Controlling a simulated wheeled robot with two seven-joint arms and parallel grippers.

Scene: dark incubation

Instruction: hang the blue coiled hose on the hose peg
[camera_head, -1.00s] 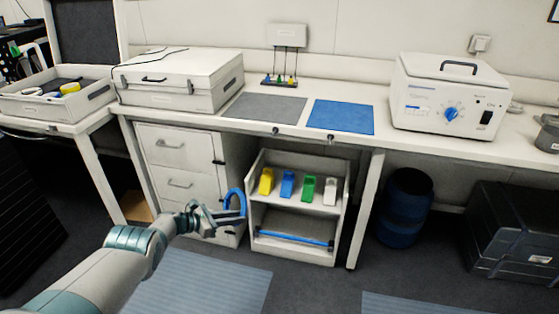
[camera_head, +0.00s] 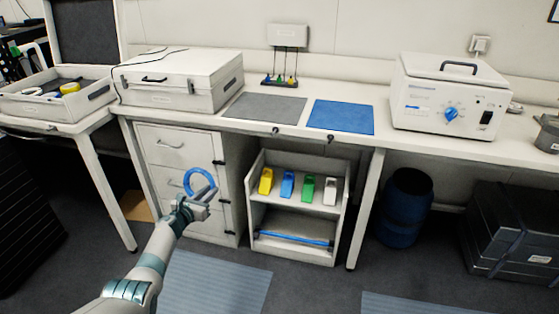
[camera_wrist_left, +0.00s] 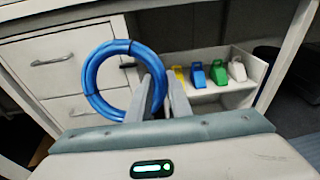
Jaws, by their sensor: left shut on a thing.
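The blue coiled hose (camera_head: 187,184) is a ring held upright in my left gripper (camera_head: 199,200), in front of the white drawer unit. In the left wrist view the hose (camera_wrist_left: 91,74) stands at the left of the two fingers (camera_wrist_left: 163,97), which are shut on its right side. Two small dark knobs or pegs, a left one (camera_head: 276,131) and a right one (camera_head: 330,138), stick out from the bench's front edge, above and to the right of the hose. I cannot tell which is the hose peg. The hose is apart from both. My right gripper is not in view.
A white shelf unit (camera_head: 298,200) under the bench holds yellow, blue, green and white items. The white drawer unit (camera_head: 170,162) stands left of it, behind the hose. A blue drum (camera_head: 405,208) stands at the right. The floor in front has free room.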

